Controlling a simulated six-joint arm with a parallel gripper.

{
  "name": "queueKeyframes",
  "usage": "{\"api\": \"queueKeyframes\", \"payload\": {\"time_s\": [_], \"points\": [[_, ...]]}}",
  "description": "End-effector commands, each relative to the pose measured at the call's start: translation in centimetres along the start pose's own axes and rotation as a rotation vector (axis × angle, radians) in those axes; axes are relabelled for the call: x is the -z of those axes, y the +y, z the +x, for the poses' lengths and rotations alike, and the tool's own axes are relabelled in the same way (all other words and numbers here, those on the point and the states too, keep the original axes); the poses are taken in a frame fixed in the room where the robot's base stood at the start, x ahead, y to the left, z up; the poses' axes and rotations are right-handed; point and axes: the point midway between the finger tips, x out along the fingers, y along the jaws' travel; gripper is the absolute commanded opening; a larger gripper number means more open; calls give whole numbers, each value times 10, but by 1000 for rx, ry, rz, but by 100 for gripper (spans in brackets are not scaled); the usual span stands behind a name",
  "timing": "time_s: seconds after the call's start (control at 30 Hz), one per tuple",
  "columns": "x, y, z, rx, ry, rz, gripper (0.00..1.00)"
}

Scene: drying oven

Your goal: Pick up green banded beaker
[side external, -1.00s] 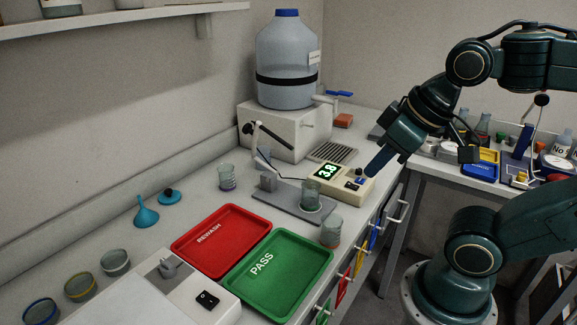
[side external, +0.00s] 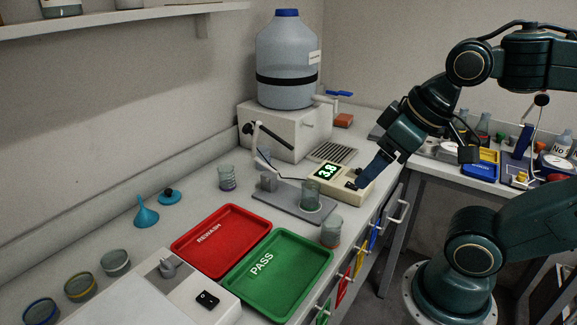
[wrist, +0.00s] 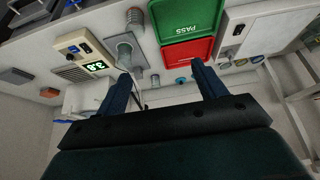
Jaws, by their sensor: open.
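A glass beaker (side external: 311,197) with a greenish tint stands upright on the grey stand plate (side external: 288,208), beside the meter. It also shows in the wrist view (wrist: 125,52); I cannot clearly tell its band colour. Another beaker with a reddish lower part (side external: 331,232) stands near the front bench edge, and one with a purple band (side external: 227,178) stands behind the plate. My gripper (side external: 364,178) is open and empty, over the meter to the right of the beaker on the plate. Both fingers show apart in the wrist view (wrist: 161,88).
The meter (side external: 341,181) reads 3.8. A thin jointed arm (side external: 264,155) rises beside the plate. The red REWASH tray (side external: 221,240) and green PASS tray (side external: 278,275) lie in front. Several beakers (side external: 115,262) stand at left. A large carboy (side external: 287,60) stands behind.

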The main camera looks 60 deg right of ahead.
Motion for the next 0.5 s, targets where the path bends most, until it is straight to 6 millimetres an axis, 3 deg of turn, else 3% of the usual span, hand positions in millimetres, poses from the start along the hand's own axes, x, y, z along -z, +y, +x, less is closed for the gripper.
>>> {"api": "queueKeyframes", "payload": {"time_s": [0.27,0.5], "points": [[6,2,1,-5,-13,36,70],[28,11,10,-28,-67,201,70]]}}
